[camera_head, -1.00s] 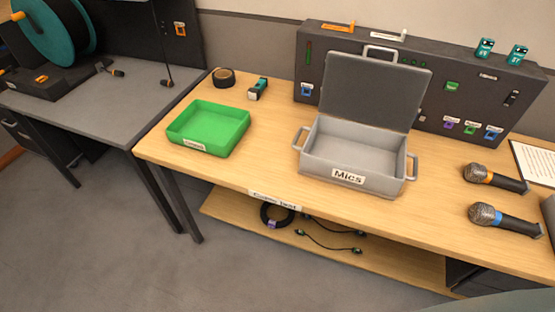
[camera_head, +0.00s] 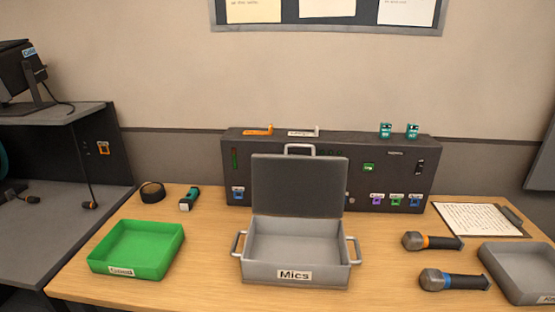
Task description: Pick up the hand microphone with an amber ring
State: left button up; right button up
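The hand microphone with an amber ring (camera_head: 432,241) lies on its side on the right part of the wooden table, its round head to the left. A second hand microphone with a blue ring (camera_head: 453,281) lies just in front of it, apart from it, head also to the left. Neither of my grippers shows in the head view.
An open grey case labelled Mics (camera_head: 294,275) stands left of the microphones and looks empty. A grey tray (camera_head: 518,270) is close on their right, with a clipboard (camera_head: 481,220) behind. A green tray (camera_head: 137,250) is at the left. A dark panel box (camera_head: 390,165) stands at the back.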

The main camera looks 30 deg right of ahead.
aim_at(412, 240)
jog(key=z, duration=1.85)
jog(key=k, duration=0.4)
jog(key=z, duration=0.35)
jog(key=i, duration=0.5)
